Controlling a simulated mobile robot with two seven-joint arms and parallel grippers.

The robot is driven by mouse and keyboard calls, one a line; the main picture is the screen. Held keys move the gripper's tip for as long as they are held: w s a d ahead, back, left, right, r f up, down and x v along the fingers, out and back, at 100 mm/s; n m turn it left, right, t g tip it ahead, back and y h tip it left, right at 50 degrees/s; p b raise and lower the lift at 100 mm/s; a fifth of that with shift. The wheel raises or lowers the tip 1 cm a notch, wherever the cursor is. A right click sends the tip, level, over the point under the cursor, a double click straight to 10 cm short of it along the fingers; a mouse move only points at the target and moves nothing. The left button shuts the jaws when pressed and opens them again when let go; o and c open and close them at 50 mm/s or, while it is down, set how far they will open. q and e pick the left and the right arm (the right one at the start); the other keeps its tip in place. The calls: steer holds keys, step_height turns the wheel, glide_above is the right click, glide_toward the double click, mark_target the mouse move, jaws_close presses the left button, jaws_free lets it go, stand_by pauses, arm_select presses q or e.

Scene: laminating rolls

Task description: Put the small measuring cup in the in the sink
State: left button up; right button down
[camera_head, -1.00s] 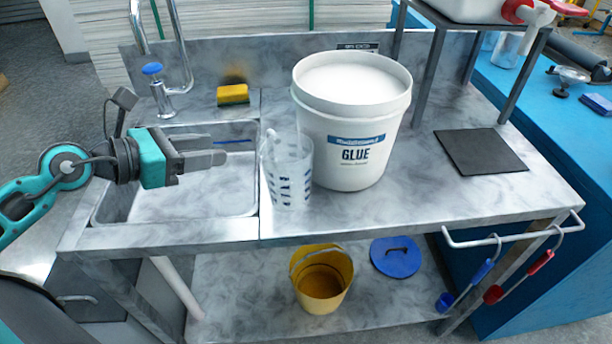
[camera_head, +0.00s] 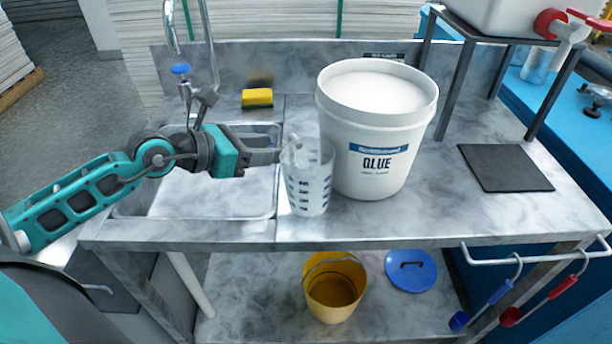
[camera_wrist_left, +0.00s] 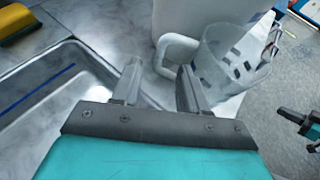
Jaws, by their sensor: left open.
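The small measuring cup (camera_head: 310,190) is clear with dark markings. It stands upright on the counter just right of the sink (camera_head: 190,217), in front of the glue bucket. My left gripper (camera_head: 280,156) points right over the sink's right edge, with its fingertips close to the cup's handle. In the left wrist view the gripper (camera_wrist_left: 160,74) is open, and the white handle of the cup (camera_wrist_left: 222,62) lies just ahead of and partly between the fingertips. I cannot tell whether they touch.
The white glue bucket (camera_head: 368,145) stands close behind the cup. A yellow sponge (camera_head: 257,98) and the tap (camera_head: 190,75) are behind the sink. A dark mat (camera_head: 505,168) lies at right. A yellow bucket (camera_head: 335,290) and blue lid (camera_head: 410,271) are on the lower shelf.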

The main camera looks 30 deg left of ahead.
arm_select(q)
steer(key=shift+x, duration=2.6)
steer(key=shift+f, duration=0.15)
steer(key=shift+s, duration=0.1)
jaws_close()
